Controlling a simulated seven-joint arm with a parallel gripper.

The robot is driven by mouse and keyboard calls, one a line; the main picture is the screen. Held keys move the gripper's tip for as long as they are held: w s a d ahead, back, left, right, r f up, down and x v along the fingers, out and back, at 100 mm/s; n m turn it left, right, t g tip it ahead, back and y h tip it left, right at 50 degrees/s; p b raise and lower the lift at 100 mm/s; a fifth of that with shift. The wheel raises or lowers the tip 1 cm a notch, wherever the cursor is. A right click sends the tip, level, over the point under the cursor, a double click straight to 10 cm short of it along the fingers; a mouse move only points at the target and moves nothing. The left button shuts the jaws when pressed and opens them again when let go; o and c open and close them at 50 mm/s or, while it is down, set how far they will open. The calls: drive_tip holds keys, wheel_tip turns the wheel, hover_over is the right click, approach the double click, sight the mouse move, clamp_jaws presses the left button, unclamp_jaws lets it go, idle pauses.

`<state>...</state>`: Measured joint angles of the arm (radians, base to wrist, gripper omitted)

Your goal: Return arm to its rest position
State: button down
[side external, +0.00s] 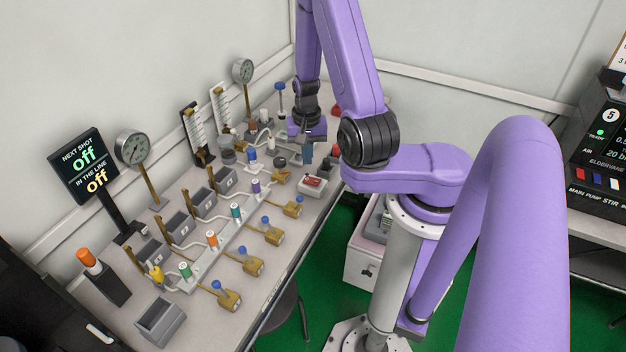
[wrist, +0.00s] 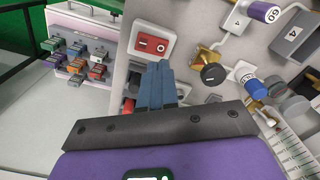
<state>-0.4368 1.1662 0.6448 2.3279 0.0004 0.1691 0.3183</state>
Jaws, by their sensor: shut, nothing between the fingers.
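My gripper (side external: 307,155) is over the far end of the bench in the side view, pointing down, its blue fingers shut and empty. In the wrist view the closed fingers of my gripper (wrist: 160,70) point toward a red rocker switch (wrist: 155,44) on a white box. The same red switch (side external: 313,182) lies near the bench's front edge in the side view, just in front of the fingers. Whether the fingertips touch anything below is hard to tell. My purple arm reaches over the bench from its pedestal.
The bench (side external: 205,318) carries valves, grey cups, gauges and flow tubes close around the gripper. A black knob (wrist: 213,75) is right of the fingers in the wrist view. A display (side external: 85,168) reads "off" twice. A rack of coloured testers (wrist: 80,60) stands beyond the bench edge.

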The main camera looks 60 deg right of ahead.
drive_tip(key=shift+r, duration=0.65)
drive_tip(key=w+a+r+n, duration=0.2)
drive_tip(key=a+r+n, duration=0.3)
drive_tip(key=a+n, duration=0.15)
drive_tip(key=w+a+r+n, duration=0.3)
drive_tip(key=a+r+n, duration=0.2)
drive_tip(key=a+n, duration=0.15)
drive_tip(key=s+a+r+n, duration=0.1)
drive_tip(key=s+r+n, duration=0.1)
drive_tip(key=s+n, duration=0.2)
drive_tip(key=s+a+r+n, duration=0.2)
drive_tip(key=s+r+n, duration=0.1)
drive_tip(key=s, duration=0.7)
drive_tip(key=s+a+r+n, duration=0.1)
drive_tip(key=s+r+n, duration=0.2)
drive_tip(key=s, duration=0.3)
drive_tip(key=shift+s+a+n, duration=0.25)
drive_tip(key=shift+s+n, duration=0.15)
drive_tip(key=shift+n, duration=0.4)
